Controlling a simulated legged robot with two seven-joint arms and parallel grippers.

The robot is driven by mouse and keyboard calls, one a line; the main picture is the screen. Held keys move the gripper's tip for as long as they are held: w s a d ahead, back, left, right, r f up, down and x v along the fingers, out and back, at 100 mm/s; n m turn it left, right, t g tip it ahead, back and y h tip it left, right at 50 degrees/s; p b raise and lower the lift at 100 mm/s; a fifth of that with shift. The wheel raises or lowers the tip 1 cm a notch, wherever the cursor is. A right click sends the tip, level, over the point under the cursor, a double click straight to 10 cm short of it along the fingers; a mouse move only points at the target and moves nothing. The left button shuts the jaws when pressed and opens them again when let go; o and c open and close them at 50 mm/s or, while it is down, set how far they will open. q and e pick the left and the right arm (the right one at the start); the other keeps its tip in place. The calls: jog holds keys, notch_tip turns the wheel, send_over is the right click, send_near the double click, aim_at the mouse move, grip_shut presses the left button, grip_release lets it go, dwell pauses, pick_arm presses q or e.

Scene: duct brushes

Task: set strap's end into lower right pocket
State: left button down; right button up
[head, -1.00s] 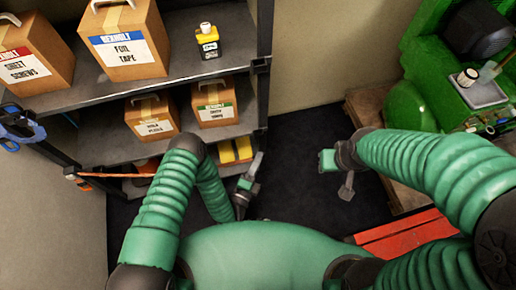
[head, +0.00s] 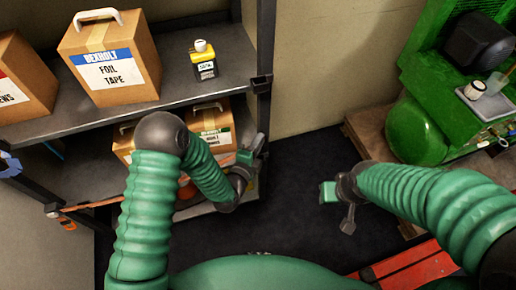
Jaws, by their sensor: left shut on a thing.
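The orange strap (head: 95,204) runs from the left shelf post across the front of the lower shelf, passing behind my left arm. My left gripper (head: 257,146) is at the right shelf post, lower than the black bracket (head: 262,83) on that post. It is shut on the strap's end, which is mostly hidden by the gripper. The lower right pocket cannot be made out; my gripper and wrist cover that part of the post. My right gripper (head: 347,219) hangs over the dark floor, away from the shelf; its jaw opening is unclear.
The upper shelf holds a foil tape box (head: 112,62), another carton (head: 18,82) and a yellow-black bottle (head: 203,60). Cartons (head: 211,118) stand on the lower shelf behind my arm. A green machine (head: 420,130) stands on a pallet at right. Dark floor (head: 300,175) lies open between.

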pick_arm(q)
notch_tip(320, 180, down, 7)
jog(key=b, duration=0.5)
jog(key=shift+r, duration=0.2)
jog(key=shift+a, duration=0.2)
jog(key=shift+d, duration=0.15)
jog(key=shift+f+b, duration=1.05)
jog(key=shift+f, duration=0.25)
dwell(0.8)
jog(key=c, duration=2)
grip_release()
jog(key=o, duration=0.6)
jog(key=shift+s, duration=0.1)
jog(key=shift+c, duration=0.2)
